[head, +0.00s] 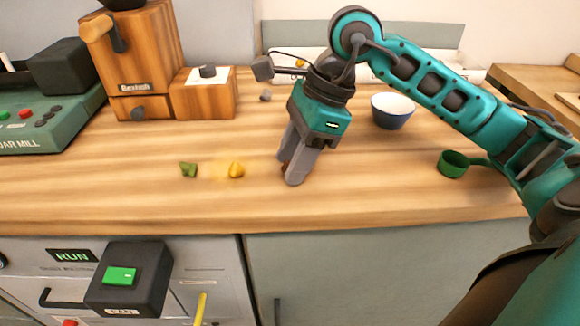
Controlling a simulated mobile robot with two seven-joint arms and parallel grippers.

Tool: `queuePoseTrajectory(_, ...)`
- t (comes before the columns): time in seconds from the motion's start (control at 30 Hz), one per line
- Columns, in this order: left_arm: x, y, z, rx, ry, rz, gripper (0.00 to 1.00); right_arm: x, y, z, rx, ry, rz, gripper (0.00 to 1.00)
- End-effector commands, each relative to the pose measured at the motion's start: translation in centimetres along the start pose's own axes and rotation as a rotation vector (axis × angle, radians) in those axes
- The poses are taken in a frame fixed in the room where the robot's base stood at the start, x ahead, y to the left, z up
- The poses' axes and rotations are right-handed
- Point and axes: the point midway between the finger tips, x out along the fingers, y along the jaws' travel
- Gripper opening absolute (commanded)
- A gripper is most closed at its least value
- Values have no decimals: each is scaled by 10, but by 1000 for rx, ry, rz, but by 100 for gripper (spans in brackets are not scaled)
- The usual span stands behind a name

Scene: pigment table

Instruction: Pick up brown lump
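The brown lump (284,169) lies low on the wooden worktop, mostly hidden by the fingers of my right gripper (291,170). Only a small reddish-brown part shows at the fingertips. My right gripper points down with its fingertips at the lump, close to the table surface. One finger overlaps the other in this view, so I cannot tell whether they press on the lump. My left gripper is not in view.
A yellow lump (236,170) and a green lump (188,170) lie to the left. A grey lump (266,96) lies farther back. A blue-white bowl (392,112) and a green cup (453,164) stand to the right. A wooden grinder (150,60) stands back left.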

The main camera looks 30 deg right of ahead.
Motion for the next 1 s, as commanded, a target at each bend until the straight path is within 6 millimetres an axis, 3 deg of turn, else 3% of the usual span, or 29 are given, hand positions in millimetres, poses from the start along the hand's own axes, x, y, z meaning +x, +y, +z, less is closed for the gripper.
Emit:
queuePoseTrajectory(0.07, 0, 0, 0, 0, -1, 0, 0, 0, 0, 0, 0, 0, 0, 35)
queuePoseTrajectory(0.4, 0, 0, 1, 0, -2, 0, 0, 0, 0, 0, 0, 0, -1, 2)
queuePoseTrajectory(0.77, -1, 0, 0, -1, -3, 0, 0, -6, 0, 2, 0, -1, -2, 2)
queuePoseTrajectory(1.0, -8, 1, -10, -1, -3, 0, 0, -43, -1, 18, -2, -4, -6, 2)
